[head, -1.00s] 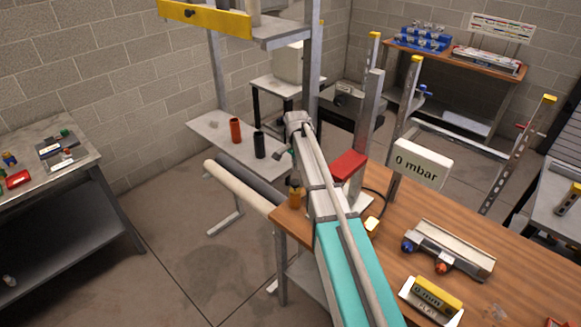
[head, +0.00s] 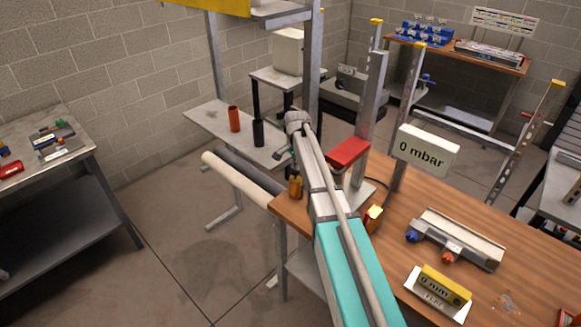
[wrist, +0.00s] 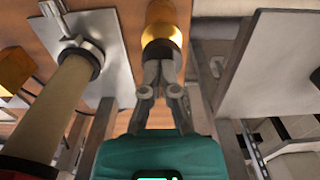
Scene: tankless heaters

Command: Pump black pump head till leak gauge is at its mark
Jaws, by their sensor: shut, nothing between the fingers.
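The leak gauge, a white sign (head: 427,150), reads 0 mbar. No mark on it can be made out. A black cylinder (head: 258,133) stands upright on the grey shelf; I cannot tell if it is the black pump head. A red block (head: 348,152) sits on a stand at the bench's far left end. A brass-coloured fitting (head: 295,188) stands left of my arm, and what looks like it shows in the wrist view (wrist: 162,30). Contact is unclear.
A red-orange cylinder (head: 234,119) stands beside the black one. On the wooden bench (head: 505,260) are a yellow gauge (head: 445,287) reading 0 mm and a grey device with blue and red knobs (head: 455,240). Metal posts rise behind the bench. Floor at left is open.

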